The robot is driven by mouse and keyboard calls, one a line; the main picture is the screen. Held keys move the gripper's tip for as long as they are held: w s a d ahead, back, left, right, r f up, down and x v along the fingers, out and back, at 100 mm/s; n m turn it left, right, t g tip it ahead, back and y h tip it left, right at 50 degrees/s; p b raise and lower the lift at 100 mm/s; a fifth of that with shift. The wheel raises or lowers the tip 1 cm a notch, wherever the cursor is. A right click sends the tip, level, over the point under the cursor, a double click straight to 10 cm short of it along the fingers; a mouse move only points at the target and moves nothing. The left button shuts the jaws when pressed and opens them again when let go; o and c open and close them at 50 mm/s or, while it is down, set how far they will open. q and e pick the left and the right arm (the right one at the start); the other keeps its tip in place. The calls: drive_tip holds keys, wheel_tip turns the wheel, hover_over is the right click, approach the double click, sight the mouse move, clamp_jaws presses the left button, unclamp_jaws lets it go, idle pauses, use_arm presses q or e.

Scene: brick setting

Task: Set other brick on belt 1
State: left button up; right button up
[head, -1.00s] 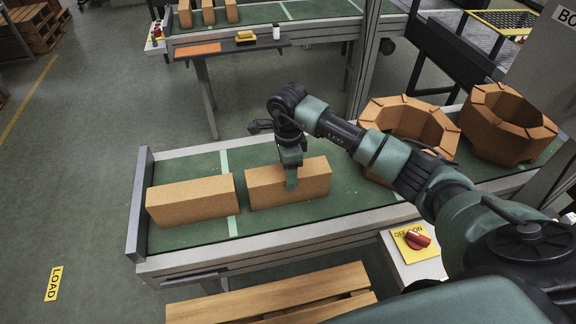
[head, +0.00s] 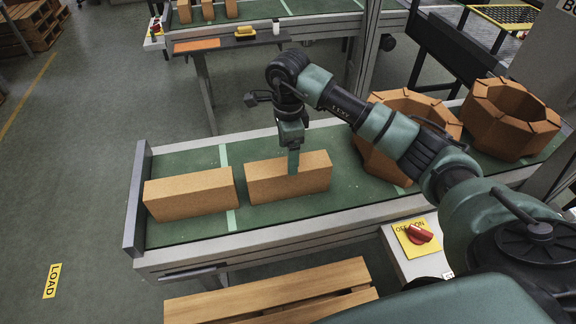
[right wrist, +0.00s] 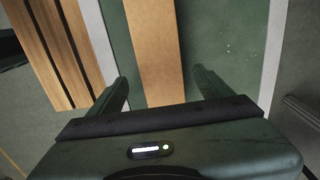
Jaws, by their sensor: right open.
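Two orange-brown bricks lie on the green belt near its left end: a left brick (head: 190,196) and a right brick (head: 288,182), with a small gap between them and a pale stripe across the belt (head: 300,209) near the gap. My right gripper (head: 293,162) hangs over the right brick, pointing down. The right wrist view shows its fingers (right wrist: 163,88) open, one on each side of the brick (right wrist: 154,45), with clear space at both sides. The far finger is hidden in the head view. My left gripper is not in view.
Two octagonal brick rings (head: 510,118) stand on the belt's right part, one partly behind my arm. A red switch (head: 420,233) on a yellow plate and a wooden pallet (head: 270,295) are in front. Another belt with several bricks (head: 207,10) is behind.

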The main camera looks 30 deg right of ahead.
wheel_tip(320, 180, up, 7)
drive_tip(key=b, duration=0.1)
drive_tip(key=shift+b, duration=0.35)
drive_tip(key=shift+f, duration=0.15)
